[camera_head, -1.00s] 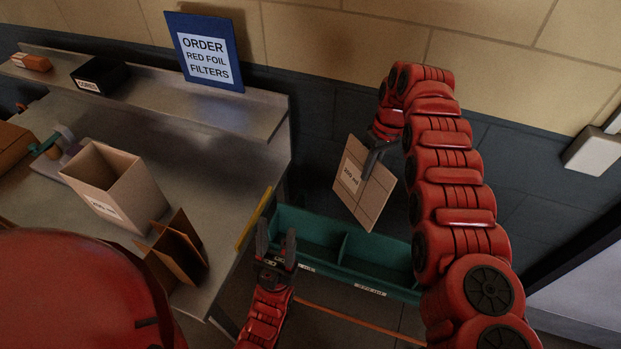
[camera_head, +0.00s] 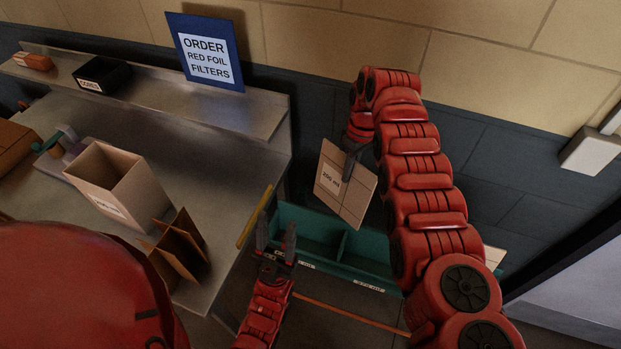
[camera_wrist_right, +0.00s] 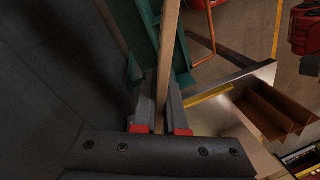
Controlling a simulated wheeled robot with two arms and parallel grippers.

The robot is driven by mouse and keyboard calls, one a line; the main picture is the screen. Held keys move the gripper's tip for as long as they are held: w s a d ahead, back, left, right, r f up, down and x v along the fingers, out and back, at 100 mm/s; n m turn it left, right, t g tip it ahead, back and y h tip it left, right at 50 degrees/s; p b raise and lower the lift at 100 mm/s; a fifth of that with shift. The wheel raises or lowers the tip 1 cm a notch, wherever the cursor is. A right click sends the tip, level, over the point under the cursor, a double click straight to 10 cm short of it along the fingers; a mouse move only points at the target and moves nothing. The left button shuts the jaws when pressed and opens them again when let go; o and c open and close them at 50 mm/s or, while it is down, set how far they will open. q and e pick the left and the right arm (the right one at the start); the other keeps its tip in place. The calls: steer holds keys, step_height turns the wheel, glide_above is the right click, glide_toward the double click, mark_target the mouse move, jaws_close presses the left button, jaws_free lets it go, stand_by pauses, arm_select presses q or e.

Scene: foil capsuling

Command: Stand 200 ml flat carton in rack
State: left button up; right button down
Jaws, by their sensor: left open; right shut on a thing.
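The flat carton (camera_head: 343,190) is a tan folded sheet with a white 200 ml label, hanging tilted in the air. My right gripper (camera_head: 352,160) is shut on its upper edge; in the right wrist view the carton (camera_wrist_right: 168,50) shows edge-on between the fingers (camera_wrist_right: 160,105). The green rack (camera_head: 312,228) has a divider and white labels on its front, and stands below the carton. The carton is above the rack, not touching it as far as I can see. My left gripper (camera_head: 275,240) is open and empty, in front of the rack's left part.
The metal bench (camera_head: 225,225) stands at left with an open box (camera_head: 118,185) and a brown divider insert (camera_head: 180,245). A yellow strip (camera_head: 254,217) runs along its right edge. A shelf holds a black box (camera_head: 100,75) and a blue order sign (camera_head: 206,58).

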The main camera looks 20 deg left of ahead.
steer(key=s+a+n+h+p, duration=0.1)
steer(key=s+a+n+p, duration=0.3)
steer(key=a, duration=0.4)
steer(key=shift+s+a+n+t, duration=0.15)
steer(key=shift+s+n+t, duration=0.15)
steer(key=shift+s+n, duration=0.5)
steer(key=shift+s, duration=0.1)
step_height(320, 180, down, 16)
steer(key=b, duration=1.3)
steer(key=shift+f+b, duration=0.15)
steer(key=shift+b, duration=0.2)
steer(key=c, duration=0.9)
jaws_free()
